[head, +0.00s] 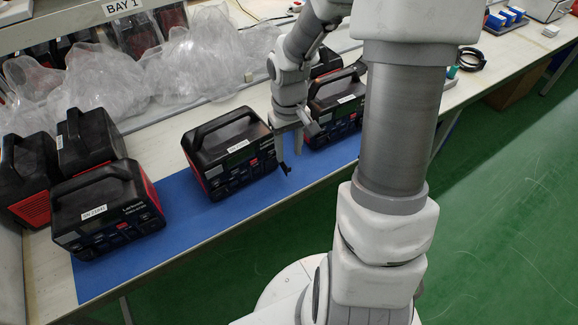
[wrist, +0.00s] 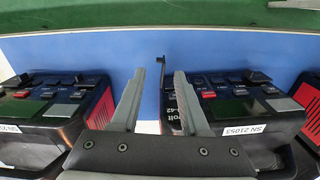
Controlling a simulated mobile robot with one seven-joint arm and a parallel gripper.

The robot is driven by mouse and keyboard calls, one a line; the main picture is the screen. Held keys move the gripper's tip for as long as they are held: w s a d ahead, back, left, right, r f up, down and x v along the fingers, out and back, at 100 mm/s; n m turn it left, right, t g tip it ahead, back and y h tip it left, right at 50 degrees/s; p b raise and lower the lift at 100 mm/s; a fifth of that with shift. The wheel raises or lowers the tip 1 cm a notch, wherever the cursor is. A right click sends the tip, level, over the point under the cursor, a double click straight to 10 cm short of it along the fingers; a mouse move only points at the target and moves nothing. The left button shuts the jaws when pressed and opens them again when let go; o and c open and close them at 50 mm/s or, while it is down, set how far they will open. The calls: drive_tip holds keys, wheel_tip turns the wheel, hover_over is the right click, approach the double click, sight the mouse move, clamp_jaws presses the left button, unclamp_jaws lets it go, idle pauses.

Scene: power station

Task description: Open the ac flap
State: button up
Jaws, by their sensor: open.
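The middle black-and-red power station (head: 232,150) stands on the blue mat, its label side facing the table's front edge. It also shows at right in the wrist view (wrist: 240,105), labelled SN 21053. A thin black piece (head: 285,168) sticks out near its right front corner. It looks like the ac flap seen edge-on; its angle is hard to tell. In the wrist view this piece (wrist: 162,72) lies between the fingertips, without clear contact. My gripper (head: 287,150) points down in the gap right of this station. Its grey fingers (wrist: 161,73) are open and empty.
Another power station (head: 335,108) stands close on the right, partly behind my arm. More stations (head: 105,212) stand at left. Crumpled clear plastic (head: 150,65) lies behind. The blue mat (head: 215,215) is bare in front, up to the table edge.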

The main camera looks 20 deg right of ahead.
sight(289, 168)
wheel_tip(289, 168, down, 6)
drive_tip(key=shift+r+b, duration=0.1)
drive_tip(key=shift+b, duration=0.5)
clamp_jaws()
